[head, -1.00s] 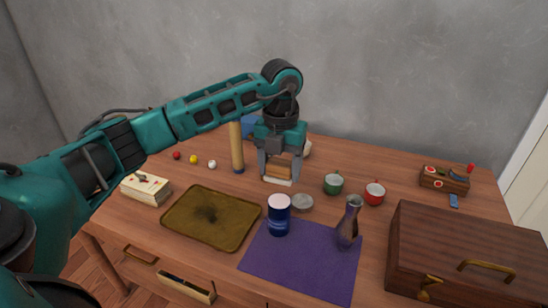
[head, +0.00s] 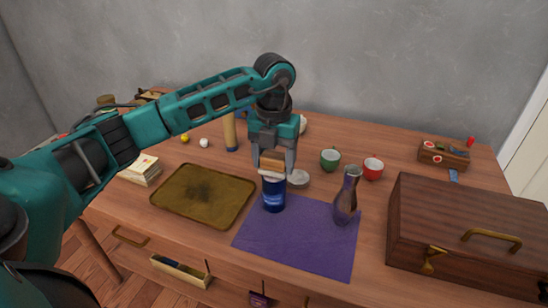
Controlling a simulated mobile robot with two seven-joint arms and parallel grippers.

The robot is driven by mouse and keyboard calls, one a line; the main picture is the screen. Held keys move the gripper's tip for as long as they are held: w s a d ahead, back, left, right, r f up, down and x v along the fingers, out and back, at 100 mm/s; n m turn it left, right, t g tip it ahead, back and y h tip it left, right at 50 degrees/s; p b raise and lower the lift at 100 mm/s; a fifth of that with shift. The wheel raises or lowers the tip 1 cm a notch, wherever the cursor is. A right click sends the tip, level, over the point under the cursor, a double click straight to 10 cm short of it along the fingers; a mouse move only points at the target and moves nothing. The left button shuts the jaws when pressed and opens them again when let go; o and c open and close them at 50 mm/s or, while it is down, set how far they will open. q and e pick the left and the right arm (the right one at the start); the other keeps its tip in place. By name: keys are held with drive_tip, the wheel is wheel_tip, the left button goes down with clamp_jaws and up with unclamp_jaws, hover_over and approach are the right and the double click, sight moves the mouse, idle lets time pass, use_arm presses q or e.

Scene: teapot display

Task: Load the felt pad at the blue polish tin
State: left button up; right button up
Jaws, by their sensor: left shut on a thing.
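My left gripper (head: 272,167) is shut on the felt pad (head: 271,161), a brown block with a pale underside. The pad is over the open top of the blue polish tin (head: 273,196) and hides most of its pale mouth. I cannot tell whether the pad touches the polish. The tin stands upright at the purple cloth's back left corner. A round grey lid (head: 300,180) lies behind it to the right, partly hidden by the gripper. My right gripper is not in view.
A tarnished tray (head: 203,196) lies left of the tin. A dark vase (head: 346,196) stands right on the purple cloth (head: 296,238). Green (head: 330,160) and red (head: 373,168) cups stand behind. A large wooden case (head: 468,235) fills the right. The cloth's front is clear.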

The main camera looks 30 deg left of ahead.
sight(274, 155)
use_arm(q)
drive_tip(key=shift+f, duration=0.2)
idle(0.7)
drive_tip(key=shift+f+b, duration=0.25)
drive_tip(key=shift+b, duration=0.05)
drive_tip(key=shift+f, duration=0.1)
idle(1.0)
drive_tip(key=shift+r+p, duration=3)
drive_tip(key=shift+r, duration=0.6)
